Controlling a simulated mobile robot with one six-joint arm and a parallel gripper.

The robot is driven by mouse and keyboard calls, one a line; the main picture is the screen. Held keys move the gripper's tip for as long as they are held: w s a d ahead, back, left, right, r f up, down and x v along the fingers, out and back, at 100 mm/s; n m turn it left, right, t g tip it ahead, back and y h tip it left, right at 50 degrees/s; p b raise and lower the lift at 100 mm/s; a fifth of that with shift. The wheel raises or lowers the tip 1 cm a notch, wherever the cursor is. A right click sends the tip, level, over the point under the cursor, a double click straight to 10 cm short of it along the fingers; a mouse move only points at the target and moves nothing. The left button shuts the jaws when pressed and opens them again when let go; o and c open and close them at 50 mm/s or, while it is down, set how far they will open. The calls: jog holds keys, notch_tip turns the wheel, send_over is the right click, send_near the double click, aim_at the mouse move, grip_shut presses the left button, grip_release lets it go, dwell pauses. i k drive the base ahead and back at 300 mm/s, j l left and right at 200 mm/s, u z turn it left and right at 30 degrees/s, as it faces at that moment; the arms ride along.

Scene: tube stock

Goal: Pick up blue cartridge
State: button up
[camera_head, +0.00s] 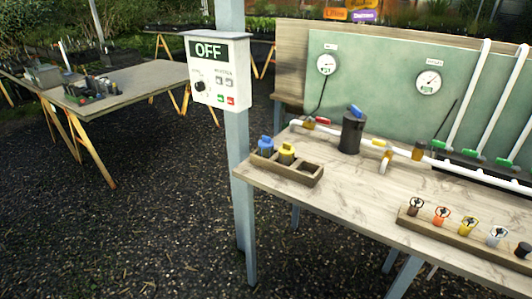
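A blue cartridge (265,146) stands upright in the left compartment of a wooden holder (294,174) at the near left corner of the workbench. A yellow cartridge (286,153) stands in the compartment to its right. The right compartment of the holder looks empty. The lower part of the blue cartridge is hidden by the holder's wall. My gripper is not in view.
A black canister with a blue handle (351,132) stands behind the holder, joined to white pipes. A post with a control box reading OFF (218,70) rises just left of the bench. A rack of small valves (465,237) lies along the front edge. Bare bench top (350,196) lies between.

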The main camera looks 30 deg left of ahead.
aim_at(265, 145)
jog(key=u, duration=1.4)
jog(key=i+u, duration=0.1)
jog(key=i, duration=0.6)
jog(key=i+u, duration=0.15)
jog(key=i, duration=0.5)
jog(key=i+l+u, duration=0.1)
jog(key=i, duration=0.6)
jog(key=l, duration=0.1)
